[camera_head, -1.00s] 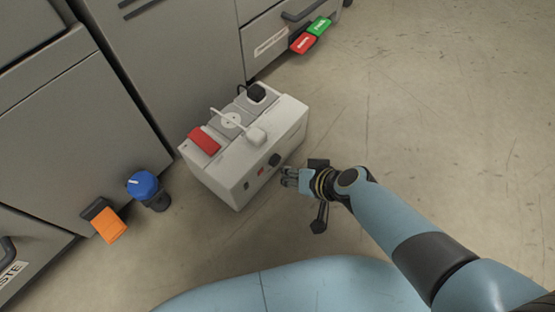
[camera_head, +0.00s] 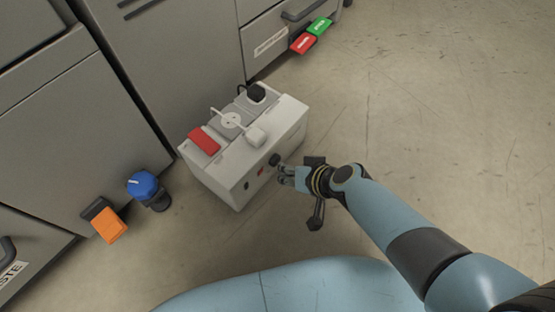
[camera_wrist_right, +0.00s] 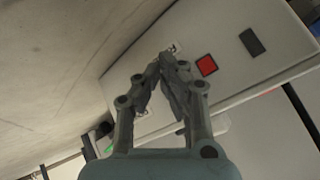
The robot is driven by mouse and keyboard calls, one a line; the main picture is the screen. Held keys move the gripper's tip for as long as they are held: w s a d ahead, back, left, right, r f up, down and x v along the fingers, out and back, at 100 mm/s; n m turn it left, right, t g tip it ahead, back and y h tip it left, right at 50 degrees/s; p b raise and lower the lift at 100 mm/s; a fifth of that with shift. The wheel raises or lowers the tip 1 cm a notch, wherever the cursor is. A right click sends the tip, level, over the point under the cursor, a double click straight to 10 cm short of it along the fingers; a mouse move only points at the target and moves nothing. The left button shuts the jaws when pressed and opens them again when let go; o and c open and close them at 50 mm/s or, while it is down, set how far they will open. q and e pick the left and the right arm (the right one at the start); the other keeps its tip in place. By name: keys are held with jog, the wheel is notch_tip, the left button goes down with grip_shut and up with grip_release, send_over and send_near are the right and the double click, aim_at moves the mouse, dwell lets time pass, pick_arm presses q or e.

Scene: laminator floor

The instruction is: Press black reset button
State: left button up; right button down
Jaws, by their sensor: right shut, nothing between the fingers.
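A pale grey power box (camera_head: 227,183) stands on the floor in the head view. Its front face carries a black round button (camera_head: 274,159), a small red square (camera_head: 261,171) and a dark rectangle. My right gripper (camera_head: 281,174) is shut and empty, its fingertips right at the front face beside the black button; I cannot tell whether they touch. In the right wrist view the shut fingertips (camera_wrist_right: 168,60) lie over the face beside the red square (camera_wrist_right: 206,65), with the dark rectangle (camera_wrist_right: 251,42) farther right. The black button is hidden behind the fingers there. My left gripper is not in view.
Grey cabinets stand behind and left. A blue knob (camera_head: 143,184) and an orange tab (camera_head: 109,226) are at left. Floor at right is clear.

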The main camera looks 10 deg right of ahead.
jog(key=shift+w+a, duration=0.3)
jog(key=shift+w, duration=0.15)
dwell(0.6)
jog(key=shift+s+d, duration=0.6)
jog(key=shift+s, duration=0.2)
jog(key=shift+s+d, duration=0.8)
jog(key=shift+s, duration=0.2)
jog(key=shift+s+d, duration=0.75)
jog(key=shift+s, duration=0.25)
